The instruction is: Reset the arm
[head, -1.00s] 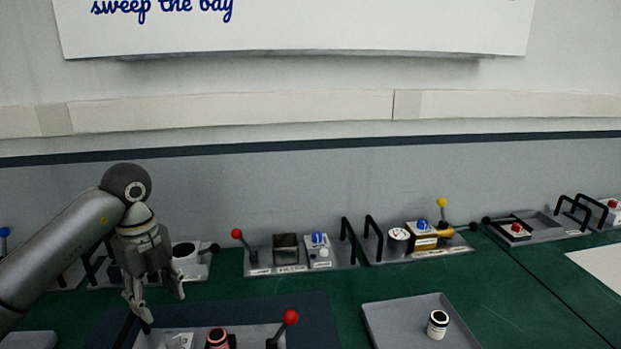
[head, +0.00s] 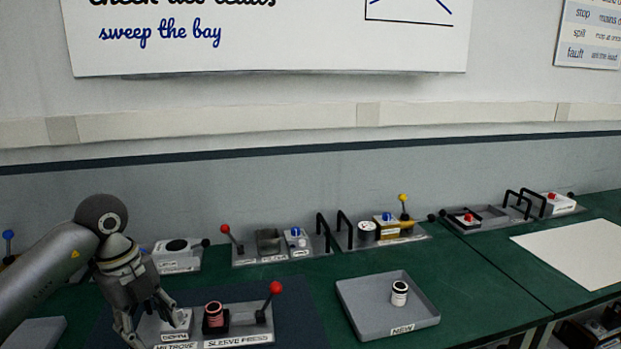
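My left arm comes in from the left, and its gripper (head: 150,325) points down at the left end of a grey station labelled "SLEEVE PRESS" (head: 238,338). Its fingers are spread apart with nothing visible between them. One finger is close to a small pale block (head: 178,322) on that station; I cannot tell whether they touch. A pink ribbed part (head: 214,314) sits in a black holder on the same station, beside a red-knobbed lever (head: 275,289). My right gripper is not in view.
A grey tray labelled "NEW" (head: 365,322) holds a black-and-white cylinder (head: 399,293). Stations with levers and black handles line the back wall, including a red-knobbed lever (head: 225,229) and a yellow-knobbed one (head: 403,198). A white sheet (head: 580,252) lies at right. Green bench between is clear.

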